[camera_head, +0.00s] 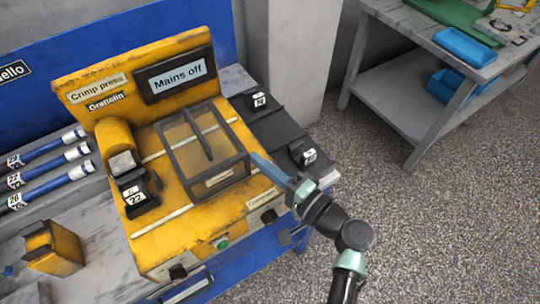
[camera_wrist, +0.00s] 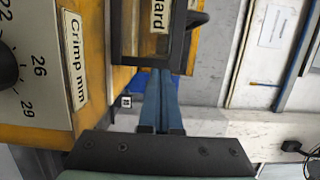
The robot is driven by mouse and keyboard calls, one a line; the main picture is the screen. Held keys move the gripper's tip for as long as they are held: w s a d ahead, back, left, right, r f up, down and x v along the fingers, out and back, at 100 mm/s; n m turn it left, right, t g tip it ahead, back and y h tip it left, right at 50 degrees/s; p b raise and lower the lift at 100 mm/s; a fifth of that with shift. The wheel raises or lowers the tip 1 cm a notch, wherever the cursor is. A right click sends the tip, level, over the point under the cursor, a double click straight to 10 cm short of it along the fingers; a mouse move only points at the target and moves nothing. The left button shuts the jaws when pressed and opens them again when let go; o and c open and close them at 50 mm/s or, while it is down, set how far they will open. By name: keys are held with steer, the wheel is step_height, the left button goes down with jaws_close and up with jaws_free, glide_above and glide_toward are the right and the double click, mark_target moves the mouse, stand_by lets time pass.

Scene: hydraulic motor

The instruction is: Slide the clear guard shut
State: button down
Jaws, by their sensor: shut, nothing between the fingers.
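The clear guard (camera_head: 203,150) is a see-through box with a dark frame. It sits on pale rails on the yellow crimp press (camera_head: 160,240), to the right of the press head (camera_head: 118,140), apart from it. My gripper (camera_head: 256,158) is shut and empty, its blue fingers pointing at the guard's right side near the front corner. In the wrist view the fingers (camera_wrist: 161,82) end just at the lower edge of the guard (camera_wrist: 148,40); whether they touch it I cannot tell. Part of the guard's label shows there.
A "Mains off" sign (camera_head: 177,76) stands on the press's back panel. Black blocks with number tags (camera_head: 258,101) lie on the dark shelf right of the press. Blue tools (camera_head: 50,170) and a yellow box (camera_head: 52,248) are at left. A grey table (camera_head: 400,90) stands back right.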

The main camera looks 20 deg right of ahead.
mark_target(188, 192)
steer(key=s+a, duration=0.1)
steer(key=a, duration=0.3)
steer(key=s+a, duration=0.1)
steer(key=a, duration=0.4)
steer(key=s+a, duration=0.2)
steer(key=a, duration=0.3)
steer(key=shift+a, duration=0.2)
steer(key=shift+w, duration=0.1)
